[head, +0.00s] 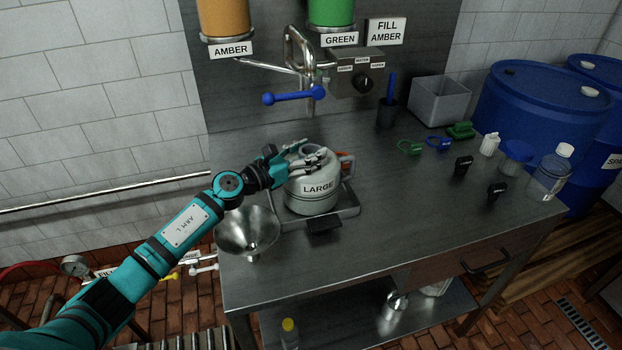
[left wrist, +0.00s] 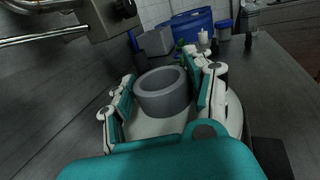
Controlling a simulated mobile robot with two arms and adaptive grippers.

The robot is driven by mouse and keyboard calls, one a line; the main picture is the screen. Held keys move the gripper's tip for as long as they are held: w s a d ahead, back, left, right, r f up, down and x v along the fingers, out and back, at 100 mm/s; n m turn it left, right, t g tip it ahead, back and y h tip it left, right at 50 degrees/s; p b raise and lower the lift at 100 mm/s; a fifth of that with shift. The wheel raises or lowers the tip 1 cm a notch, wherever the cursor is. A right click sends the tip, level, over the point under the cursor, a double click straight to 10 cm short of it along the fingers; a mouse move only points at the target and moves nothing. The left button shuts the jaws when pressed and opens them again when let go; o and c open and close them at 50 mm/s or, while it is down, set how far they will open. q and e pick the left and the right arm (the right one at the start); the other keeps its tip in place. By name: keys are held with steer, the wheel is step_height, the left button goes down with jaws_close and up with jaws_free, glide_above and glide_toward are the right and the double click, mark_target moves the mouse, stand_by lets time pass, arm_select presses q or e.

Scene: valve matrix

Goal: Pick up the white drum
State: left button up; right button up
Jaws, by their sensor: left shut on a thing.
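The white drum (head: 312,194), labelled LARGE, stands upright on a metal tray (head: 345,211) on the steel bench. My left gripper (head: 305,157) is over the drum's top with its fingers around the grey neck. In the left wrist view the grey neck (left wrist: 163,92) sits between the two fingers of the left gripper (left wrist: 165,97), and the drum's pale top shows below it. The left gripper is shut on the drum. An orange-red part shows at the drum's right side. My right gripper is not in view.
A metal funnel (head: 247,232) stands left of the tray. A blue-handled valve (head: 294,96) and spout hang above behind the drum. A grey bin (head: 439,101), green and blue clips, black clips and bottles stand to the right. The bench's middle right is clear.

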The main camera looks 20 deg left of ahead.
arm_select(q)
steer(key=shift+c, duration=1.1)
steer(key=shift+r, duration=0.3)
jaws_close()
steer(key=shift+w+a, duration=0.1)
